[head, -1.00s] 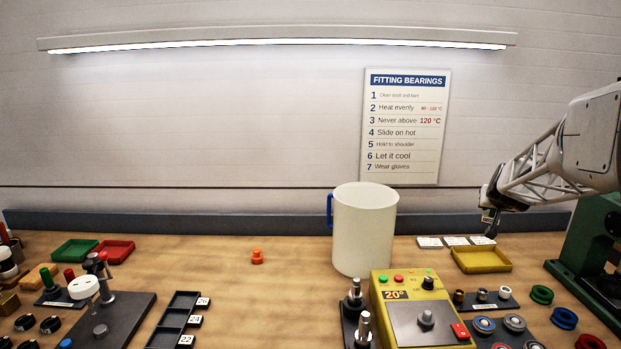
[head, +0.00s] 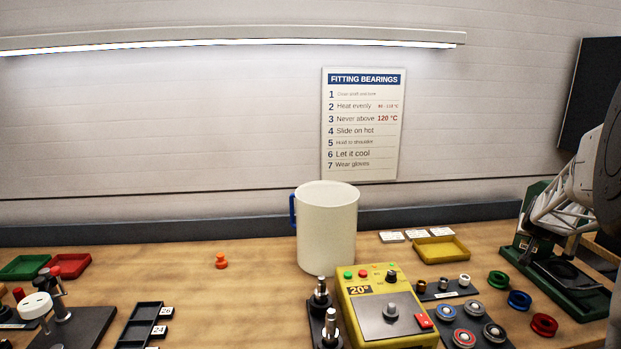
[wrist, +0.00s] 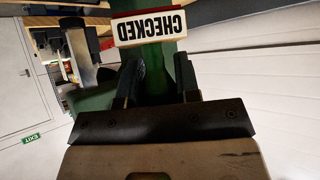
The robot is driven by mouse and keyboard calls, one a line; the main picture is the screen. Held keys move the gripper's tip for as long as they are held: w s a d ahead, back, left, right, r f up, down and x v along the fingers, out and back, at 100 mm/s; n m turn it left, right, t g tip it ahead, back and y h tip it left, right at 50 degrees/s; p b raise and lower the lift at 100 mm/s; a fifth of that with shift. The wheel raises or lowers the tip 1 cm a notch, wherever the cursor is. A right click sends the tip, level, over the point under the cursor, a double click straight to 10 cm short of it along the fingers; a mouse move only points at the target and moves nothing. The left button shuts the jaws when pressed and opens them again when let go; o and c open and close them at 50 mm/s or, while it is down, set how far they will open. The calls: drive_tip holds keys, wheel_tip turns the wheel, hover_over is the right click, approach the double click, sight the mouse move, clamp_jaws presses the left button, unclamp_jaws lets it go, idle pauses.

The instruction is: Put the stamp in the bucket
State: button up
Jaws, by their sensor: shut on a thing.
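The stamp (wrist: 150,28), a block with a white face marked "CHECKED" and a red edge, sits at the fingertips of my gripper (wrist: 158,66) in the wrist view. The gripper is shut on it; the lettering is upside down in that view. In the head view my gripper (head: 528,232) is small and dark at the right, in front of the green machine and above the bench; the stamp is hard to make out there. The bucket (head: 327,228), a tall cream cylinder with a blue handle at its left, stands upright mid-bench, well left of my gripper. Its inside is hidden.
A yellow control box (head: 388,305) and metal posts stand in front of the bucket. A yellow tray (head: 441,250) and white labels lie between bucket and gripper. The green machine (head: 565,285) is at the right. An orange piece (head: 221,261) lies left of the bucket on clear bench.

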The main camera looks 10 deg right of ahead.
drive_tip(key=shift+s+d, duration=0.2)
drive_tip(key=shift+w+a, duration=0.1)
idle(0.4)
